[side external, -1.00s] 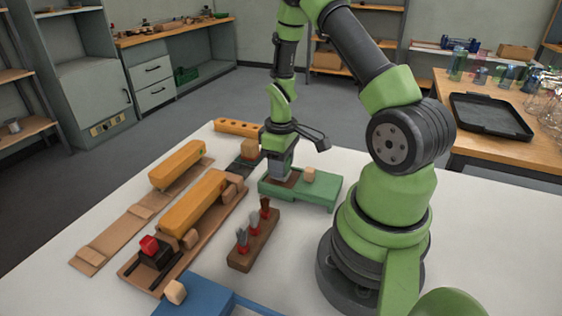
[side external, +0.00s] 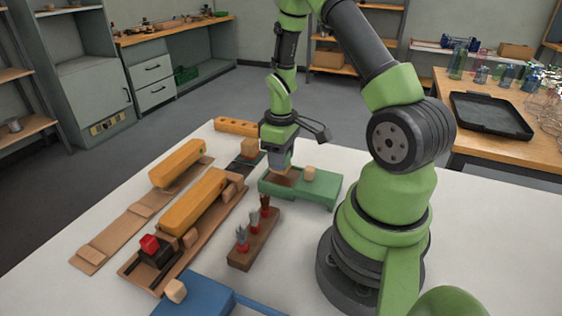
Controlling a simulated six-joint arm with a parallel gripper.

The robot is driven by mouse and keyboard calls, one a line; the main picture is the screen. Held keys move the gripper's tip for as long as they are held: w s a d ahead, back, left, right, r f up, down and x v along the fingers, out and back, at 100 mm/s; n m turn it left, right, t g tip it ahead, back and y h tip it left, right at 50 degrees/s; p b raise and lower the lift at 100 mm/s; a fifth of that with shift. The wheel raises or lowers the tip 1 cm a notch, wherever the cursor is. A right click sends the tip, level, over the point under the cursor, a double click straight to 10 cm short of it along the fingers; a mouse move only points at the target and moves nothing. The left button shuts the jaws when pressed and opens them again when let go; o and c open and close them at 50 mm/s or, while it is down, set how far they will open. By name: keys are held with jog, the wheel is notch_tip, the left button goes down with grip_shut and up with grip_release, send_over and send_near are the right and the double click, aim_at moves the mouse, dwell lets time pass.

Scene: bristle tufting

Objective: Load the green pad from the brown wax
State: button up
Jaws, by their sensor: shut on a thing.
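The green pad (side external: 318,188) is a flat green slab on the white table, left of my arm's base, with a small tan block on top. The brown wax shows as a dark brown patch (side external: 285,180) at the slab's left part. My gripper (side external: 279,168) points down just above this patch. It is shut on a small tan piece (side external: 281,173), mostly hidden by the jaws. I cannot tell whether the piece touches the brown patch.
A brown rack (side external: 254,240) with several red-collared tufts stands in front. Long orange-brown blocks (side external: 195,202) on wooden boards lie to the left. A dark tray with a tan block (side external: 249,146) is just left of my gripper. A blue pad (side external: 200,297) lies at the front.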

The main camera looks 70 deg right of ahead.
jog(key=shift+r, duration=2.6)
jog(key=shift+a, duration=0.1)
